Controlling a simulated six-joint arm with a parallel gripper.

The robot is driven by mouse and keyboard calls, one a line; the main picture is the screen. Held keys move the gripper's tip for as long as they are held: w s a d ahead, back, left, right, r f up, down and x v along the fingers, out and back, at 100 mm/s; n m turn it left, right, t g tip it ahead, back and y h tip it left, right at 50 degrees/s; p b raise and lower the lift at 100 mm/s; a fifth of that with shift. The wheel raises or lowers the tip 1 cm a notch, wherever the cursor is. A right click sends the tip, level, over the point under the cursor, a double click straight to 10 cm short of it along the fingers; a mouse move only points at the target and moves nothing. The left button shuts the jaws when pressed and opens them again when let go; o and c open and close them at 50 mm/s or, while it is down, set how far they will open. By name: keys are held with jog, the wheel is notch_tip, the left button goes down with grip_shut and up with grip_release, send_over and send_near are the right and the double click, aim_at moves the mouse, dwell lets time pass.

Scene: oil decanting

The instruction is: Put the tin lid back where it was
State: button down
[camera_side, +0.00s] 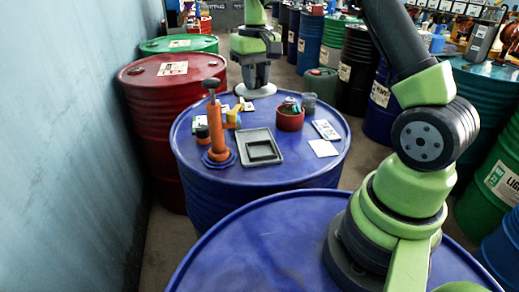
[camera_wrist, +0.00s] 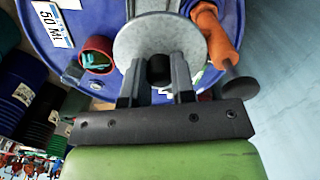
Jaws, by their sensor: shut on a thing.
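The tin lid (camera_side: 255,91) is a pale grey disc. My gripper (camera_side: 256,76) points down over the far part of the blue drum top and is shut on the lid. In the wrist view the lid (camera_wrist: 150,32) lies flat across my gripper's fingers (camera_wrist: 158,75), which close around a dark knob at its middle. The red tin (camera_side: 290,121) stands open, with green and teal things inside. It also shows in the wrist view (camera_wrist: 84,46), left of the lid and apart from it. I cannot tell whether the lid touches the drum top.
The pump (camera_wrist: 213,35) is close right of the lid in the wrist view. A wall (camera_side: 75,140) stands left.

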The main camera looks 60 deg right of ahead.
jog(key=d, duration=0.1)
jog(key=d+m, duration=0.1)
jog(key=shift+w+d+r, duration=0.1)
jog(key=shift+d+r, duration=0.1)
jog(key=shift+d, duration=0.2)
notch_tip(320, 180, down, 18)
jog(key=shift+r, duration=0.2)
jog(key=shift+f, duration=0.2)
jog(key=c, duration=1)
grip_release()
jog(key=shift+o, duration=0.2)
